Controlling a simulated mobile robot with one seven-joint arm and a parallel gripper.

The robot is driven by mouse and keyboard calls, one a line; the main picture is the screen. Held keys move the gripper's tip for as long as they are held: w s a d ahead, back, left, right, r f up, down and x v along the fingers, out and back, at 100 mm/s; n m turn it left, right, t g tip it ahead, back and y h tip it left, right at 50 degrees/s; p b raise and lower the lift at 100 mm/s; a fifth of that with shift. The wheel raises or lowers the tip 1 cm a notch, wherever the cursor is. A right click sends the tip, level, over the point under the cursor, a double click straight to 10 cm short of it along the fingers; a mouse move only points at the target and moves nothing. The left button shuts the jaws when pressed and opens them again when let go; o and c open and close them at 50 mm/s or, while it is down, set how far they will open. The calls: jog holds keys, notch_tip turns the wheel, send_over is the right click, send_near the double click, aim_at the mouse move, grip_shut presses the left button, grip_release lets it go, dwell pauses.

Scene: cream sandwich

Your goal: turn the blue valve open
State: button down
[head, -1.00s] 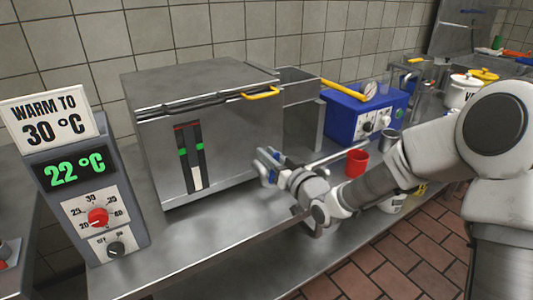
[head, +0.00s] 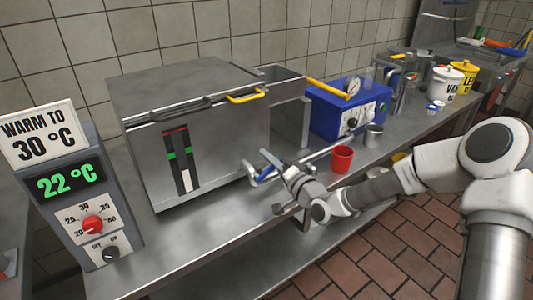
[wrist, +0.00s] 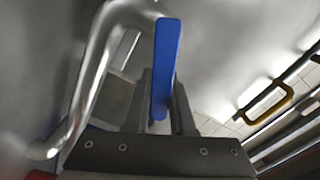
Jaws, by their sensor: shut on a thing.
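The blue valve (wrist: 166,60) shows in the wrist view as a flat blue lever standing upright between my fingers. My gripper (wrist: 162,92) is shut on this lever, with one finger on each side. In the head view, my gripper (head: 262,170) is at the front right of the steel tank (head: 215,140), with a bit of blue showing between its fingers. A bent steel pipe (wrist: 88,70) runs beside the lever in the wrist view. The valve body is mostly hidden by my gripper.
A red cup (head: 342,159) stands right of my gripper, near a blue machine (head: 325,113). A control box (head: 75,187) reading 22 °C with a "warm to 30 °C" sign (head: 40,133) stands at left. The counter front (head: 185,240) is clear.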

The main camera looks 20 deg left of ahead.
jog(key=shift+w+d+f+m, duration=0.1)
jog(key=shift+f+m, duration=0.5)
jog(key=shift+m, duration=0.6)
jog(key=shift+w+d+f+m, duration=0.1)
jog(key=shift+f+m, duration=0.5)
jog(key=shift+m, duration=0.6)
jog(key=c, duration=0.8)
grip_release()
jog(key=shift+o, duration=0.2)
jog(key=p+v, duration=0.3)
jog(key=v, duration=1.4)
jog(key=shift+d, duration=0.2)
jog(key=shift+s+f, duration=0.1)
